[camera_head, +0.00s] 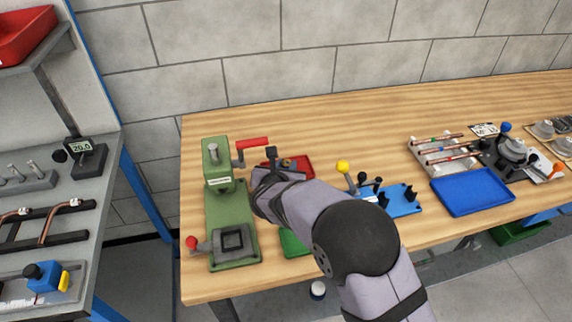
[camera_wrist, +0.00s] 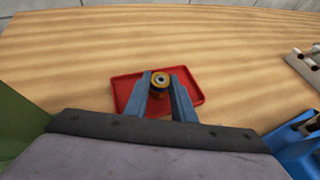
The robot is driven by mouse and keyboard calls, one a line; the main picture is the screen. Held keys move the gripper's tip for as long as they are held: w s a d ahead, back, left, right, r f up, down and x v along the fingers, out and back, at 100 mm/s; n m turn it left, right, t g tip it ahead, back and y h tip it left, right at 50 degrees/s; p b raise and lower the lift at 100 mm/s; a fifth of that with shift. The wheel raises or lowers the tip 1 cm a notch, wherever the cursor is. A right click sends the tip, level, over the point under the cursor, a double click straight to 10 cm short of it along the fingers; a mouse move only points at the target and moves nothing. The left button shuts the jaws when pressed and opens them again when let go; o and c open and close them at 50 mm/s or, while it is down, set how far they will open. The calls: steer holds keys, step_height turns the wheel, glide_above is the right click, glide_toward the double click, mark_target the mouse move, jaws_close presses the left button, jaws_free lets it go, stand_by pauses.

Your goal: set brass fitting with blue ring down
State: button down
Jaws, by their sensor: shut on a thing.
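The brass fitting with a blue ring (camera_wrist: 160,79) shows end-on between my fingertips in the wrist view, as a small brass ring with a dark blue centre. My gripper (camera_wrist: 160,88) is shut on it, over the red tray (camera_wrist: 123,93). In the head view my gripper (camera_head: 279,163) is at the red tray (camera_head: 304,163), and my arm hides part of it. I cannot tell whether the fitting touches the tray floor or is held just above it.
A green press (camera_head: 217,205) with a red handle stands left of the tray. A green tray (camera_head: 292,243) lies partly under my arm. A blue fixture (camera_head: 401,205) with a yellow knob and a blue tray (camera_head: 470,191) are to the right. The wood behind the red tray is clear.

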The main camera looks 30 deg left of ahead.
steer(key=shift+f+b, duration=0.2)
steer(key=shift+b, duration=0.1)
steer(key=c, duration=1.5)
jaws_free()
steer(key=shift+r, duration=0.1)
steer(key=shift+r+p, duration=0.15)
steer(key=shift+p, duration=0.15)
steer(key=shift+s, duration=0.1)
steer(key=b+v, duration=0.2)
steer(key=v, duration=1)
